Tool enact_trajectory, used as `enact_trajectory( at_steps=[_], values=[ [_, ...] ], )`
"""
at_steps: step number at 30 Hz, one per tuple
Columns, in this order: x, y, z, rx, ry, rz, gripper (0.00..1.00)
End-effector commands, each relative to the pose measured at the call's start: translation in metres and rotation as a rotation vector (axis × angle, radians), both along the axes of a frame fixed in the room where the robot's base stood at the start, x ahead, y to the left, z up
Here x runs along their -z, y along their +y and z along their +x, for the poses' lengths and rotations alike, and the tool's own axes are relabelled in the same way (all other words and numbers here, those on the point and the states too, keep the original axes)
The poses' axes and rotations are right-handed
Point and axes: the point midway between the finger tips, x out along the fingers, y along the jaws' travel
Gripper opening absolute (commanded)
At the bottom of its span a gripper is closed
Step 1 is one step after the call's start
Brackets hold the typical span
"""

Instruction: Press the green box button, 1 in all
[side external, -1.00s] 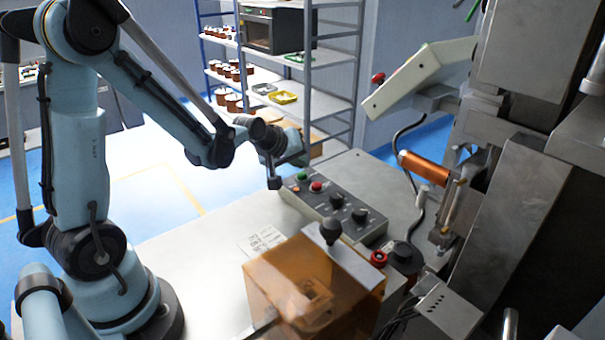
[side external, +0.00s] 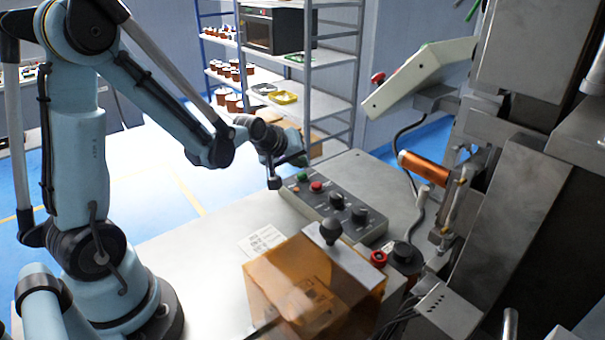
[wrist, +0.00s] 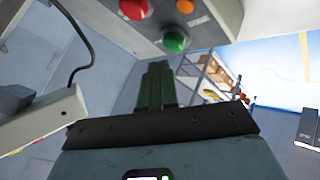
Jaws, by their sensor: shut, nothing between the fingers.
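The green button (side external: 302,177) sits at the far left end of the grey control box in the side external view. In the wrist view the green button (wrist: 175,42) is a round dome at the top middle. My gripper (side external: 274,184) is just left of the box end in the side external view, apart from the button. In the wrist view my gripper (wrist: 158,68) has its fingers closed together and empty, with the tips just below the button in the picture. The exact gap between tips and button is hard to judge.
The control box (side external: 325,205) also carries a red button (side external: 316,187) and black knobs (side external: 337,200). An orange transparent box (side external: 275,275) with a black knob on top stands in front. The winder machine fills the right side. The tabletop left of the control box is mostly clear.

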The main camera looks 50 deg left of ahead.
Motion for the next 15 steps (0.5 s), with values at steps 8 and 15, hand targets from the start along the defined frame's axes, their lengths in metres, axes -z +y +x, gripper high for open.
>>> enact_trajectory(
  at_steps=[8,15],
  values=[
    [0.0014,0.0001,0.0001,0.000,0.000,0.000,0.00],
    [0.0083,0.0000,0.0000,0.000,0.000,0.000,0.00]
  ],
)
